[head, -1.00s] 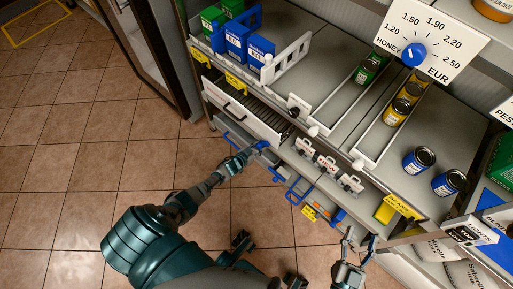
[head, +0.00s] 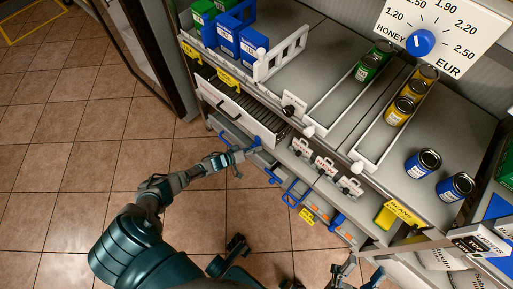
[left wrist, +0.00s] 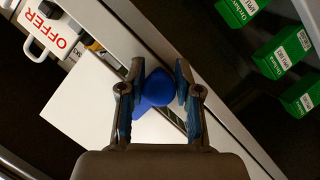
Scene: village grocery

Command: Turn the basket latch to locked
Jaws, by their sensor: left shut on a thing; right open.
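A round blue knob (left wrist: 155,88), which looks like the basket latch, sits between the two fingers of my left gripper (left wrist: 157,95) in the left wrist view. The fingers are closed on its sides. In the head view my left gripper (head: 246,154) is at the shelf front, below the pulled-out drawer, and largely covers the knob. I cannot read the latch's turn position or any lock mark. My right gripper (head: 360,272) is open at the bottom edge of the head view, partly cut off, with nothing visible in it.
A drawer (head: 238,110) stands out above my left gripper. To its right, blue handles (head: 294,192) and white tags (head: 324,165) line the shelf front. A shelf with cans (head: 421,163) and a honey price dial (head: 420,43) is above.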

